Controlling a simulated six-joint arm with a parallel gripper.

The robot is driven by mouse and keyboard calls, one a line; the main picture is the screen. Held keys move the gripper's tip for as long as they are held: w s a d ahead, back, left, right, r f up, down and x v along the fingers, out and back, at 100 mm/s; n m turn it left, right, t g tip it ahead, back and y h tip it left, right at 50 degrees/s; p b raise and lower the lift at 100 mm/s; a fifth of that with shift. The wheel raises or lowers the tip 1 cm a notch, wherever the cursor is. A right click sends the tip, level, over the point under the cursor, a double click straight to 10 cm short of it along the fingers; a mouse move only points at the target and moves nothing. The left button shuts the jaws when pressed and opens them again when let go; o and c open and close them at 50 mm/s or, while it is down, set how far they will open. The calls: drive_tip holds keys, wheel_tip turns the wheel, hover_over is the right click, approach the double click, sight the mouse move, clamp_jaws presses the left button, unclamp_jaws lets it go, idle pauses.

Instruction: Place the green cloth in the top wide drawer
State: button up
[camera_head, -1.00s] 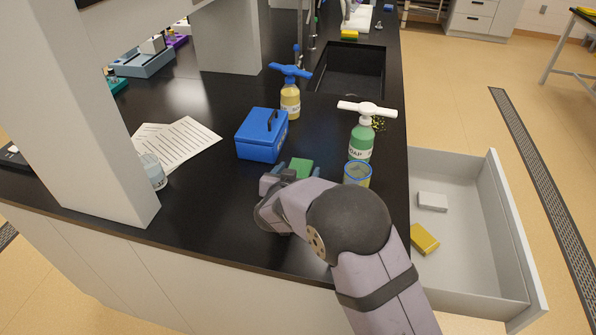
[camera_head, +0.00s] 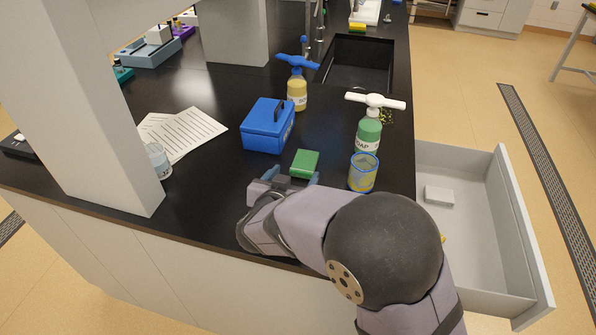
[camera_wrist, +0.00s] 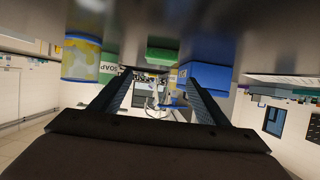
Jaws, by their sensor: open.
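The green cloth (camera_head: 305,163) is a small folded block on the black counter, just in front of the blue box. It also shows in the upside-down wrist view (camera_wrist: 162,56), ahead of the fingers. My gripper (camera_head: 291,181) is low near the counter's front edge, facing the cloth. In the wrist view its two fingers (camera_wrist: 160,95) are spread, with nothing held between them. The wide drawer (camera_head: 529,235) stands pulled out at the right of the counter, below its top. My arm covers part of it.
The glass with yellow contents (camera_head: 363,174) stands close right of the cloth, with the green soap bottle (camera_head: 368,134) behind it. The blue box (camera_head: 263,130) and yellow bottle (camera_head: 297,92) are behind the cloth. A white block (camera_head: 439,195) lies in the drawer, which has free floor.

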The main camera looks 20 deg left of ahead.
sight(305, 162)
drive_tip(key=shift+o, duration=0.5)
drive_tip(key=shift+s+r, duration=0.25)
drive_tip(key=shift+s, duration=0.35)
drive_tip(key=shift+w, duration=0.1)
drive_tip(key=p+x, duration=0.1)
drive_tip(key=x, duration=0.3)
drive_tip(key=shift+f, duration=0.3)
drive_tip(key=shift+p+x, duration=0.8)
drive_tip(key=shift+x, duration=2.85)
drive_tip(key=c, duration=1.2)
